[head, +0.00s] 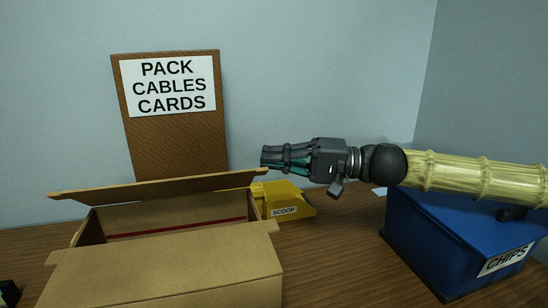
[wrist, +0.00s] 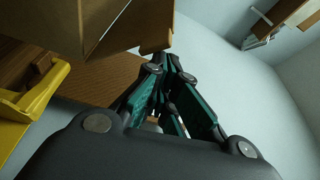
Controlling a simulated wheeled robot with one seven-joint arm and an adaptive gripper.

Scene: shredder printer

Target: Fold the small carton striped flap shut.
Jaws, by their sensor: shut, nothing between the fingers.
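An open brown cardboard carton (head: 170,275) stands on the desk at the lower left of the head view. A long flap (head: 160,186) stands out along its far side, and a red line shows inside. I cannot make out stripes on any flap. My gripper (head: 266,158) is shut and empty, pointing left, above and beyond the carton's right end and close to the flap's right end in the picture. In the wrist view the fingertips (wrist: 157,58) are together, with cardboard (wrist: 100,22) just beyond them. Whether they touch it, I cannot tell.
A yellow scoop (head: 292,198) lies behind the carton's right end, below my gripper. A blue box labelled CHIPS (head: 440,245) stands at the right under my arm. A brown board with a sign (head: 180,155) stands against the wall. The desk (head: 340,260) is clear between carton and blue box.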

